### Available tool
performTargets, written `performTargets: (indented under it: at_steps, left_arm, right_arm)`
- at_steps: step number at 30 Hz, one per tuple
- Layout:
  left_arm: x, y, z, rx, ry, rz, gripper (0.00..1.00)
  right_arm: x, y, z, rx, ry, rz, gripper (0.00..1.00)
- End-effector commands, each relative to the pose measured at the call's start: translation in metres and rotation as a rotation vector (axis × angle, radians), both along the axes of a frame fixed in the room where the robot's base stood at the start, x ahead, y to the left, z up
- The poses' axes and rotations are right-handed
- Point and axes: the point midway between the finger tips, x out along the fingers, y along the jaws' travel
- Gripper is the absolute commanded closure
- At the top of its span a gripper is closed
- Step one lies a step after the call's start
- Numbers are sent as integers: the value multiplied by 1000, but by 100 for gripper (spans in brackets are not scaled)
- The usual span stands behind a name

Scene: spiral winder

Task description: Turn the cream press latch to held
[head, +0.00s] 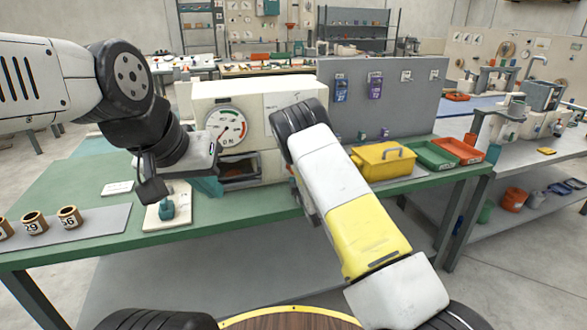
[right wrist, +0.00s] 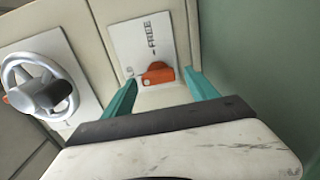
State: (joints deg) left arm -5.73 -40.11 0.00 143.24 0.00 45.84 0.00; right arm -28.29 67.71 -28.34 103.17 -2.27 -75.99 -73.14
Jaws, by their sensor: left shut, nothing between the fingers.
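The cream press (head: 255,100) stands on the green bench, with a round gauge on its front. In the right wrist view, its latch is an orange handle (right wrist: 157,73) on a white plate (right wrist: 141,45) marked FREE with an arrow. My right gripper (right wrist: 161,77) is open, its teal fingers on either side of the orange handle; I cannot tell whether they touch it. In the head view my right arm hides this gripper and the latch. My left gripper (head: 207,187) is shut and empty, in front of the press at its left.
A silver handwheel (right wrist: 40,88) sits left of the latch. A yellow box (head: 382,161), a green tray (head: 435,155) and a red tray (head: 460,150) stand right of the press. Numbered cups (head: 70,216) and a teal knob on a white plate (head: 160,213) are at the left.

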Motion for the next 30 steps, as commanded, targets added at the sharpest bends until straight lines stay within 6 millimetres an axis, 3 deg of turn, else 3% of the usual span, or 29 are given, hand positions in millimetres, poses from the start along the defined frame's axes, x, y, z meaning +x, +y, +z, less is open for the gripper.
performTargets:
  at_steps: [8, 21, 30]
  left_arm:
    - [0, 0, 0, 0, 0, 0, 100]
    - [0, 0, 0, 0, 0, 0, 100]
    - [0, 0, 0, 0, 0, 0, 100]
  right_arm:
    - [-3, -1, 1, 1, 0, 0, 33]
    - [-65, -21, 0, 1, 1, 0, 33]
    - [-74, -24, 0, 0, -1, 0, 33]
